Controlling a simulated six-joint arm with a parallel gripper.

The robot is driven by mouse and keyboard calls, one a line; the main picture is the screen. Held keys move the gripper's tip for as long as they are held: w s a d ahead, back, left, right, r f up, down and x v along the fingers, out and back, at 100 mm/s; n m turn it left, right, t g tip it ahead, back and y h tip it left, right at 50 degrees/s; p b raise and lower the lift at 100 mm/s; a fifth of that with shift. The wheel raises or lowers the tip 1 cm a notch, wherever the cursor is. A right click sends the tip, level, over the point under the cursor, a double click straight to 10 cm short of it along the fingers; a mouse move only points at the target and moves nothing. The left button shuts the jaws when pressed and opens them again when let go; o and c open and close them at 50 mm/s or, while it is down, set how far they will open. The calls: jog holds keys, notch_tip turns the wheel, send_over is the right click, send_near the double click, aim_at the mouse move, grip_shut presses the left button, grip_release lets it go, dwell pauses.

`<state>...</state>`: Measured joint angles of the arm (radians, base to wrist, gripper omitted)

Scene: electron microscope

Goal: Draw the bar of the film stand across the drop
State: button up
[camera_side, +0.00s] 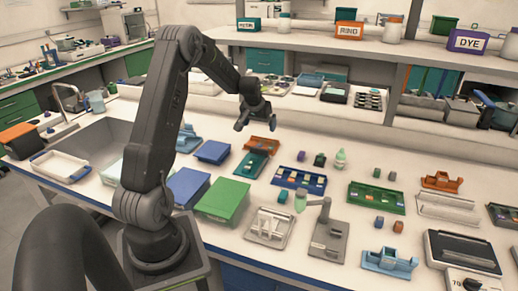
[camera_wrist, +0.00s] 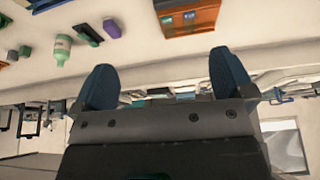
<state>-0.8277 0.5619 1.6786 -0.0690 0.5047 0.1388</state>
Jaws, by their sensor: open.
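A grey stand (camera_side: 329,240) stands near the front edge of the bench in the side view. It has a flat plate, an upright post and a level bar (camera_side: 317,202) reaching left from the post's top. I take it for the film stand, though I cannot be sure. A pale green rounded piece (camera_side: 300,200) shows by the bar's left end. No drop can be made out at this size. My gripper (camera_side: 255,118) is in the air behind and left of the stand, well apart from it. In the wrist view my gripper (camera_wrist: 165,80) has its fingers wide apart with nothing between them.
A white frame stand (camera_side: 269,228) is left of the grey stand. A blue tray (camera_side: 300,178) and green tray (camera_side: 376,197) lie behind it. A blue holder (camera_side: 389,262) is at its right. A pale green bottle (camera_side: 340,159) stands farther back. Shelves rise behind my gripper.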

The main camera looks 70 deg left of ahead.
aim_at(259, 149)
jog(key=x, duration=0.5)
jog(key=s+a+x, duration=0.1)
jog(key=x, duration=0.5)
jog(key=a+x, duration=0.1)
jog(key=x, duration=0.4)
jog(key=shift+s+a+f, duration=0.15)
jog(key=shift+s+a, duration=0.05)
jog(key=shift+s, duration=0.15)
jog(key=c, duration=1)
jog(key=shift+s+d, duration=3.15)
jog(key=shift+d, duration=0.1)
jog(key=shift+c, duration=0.2)
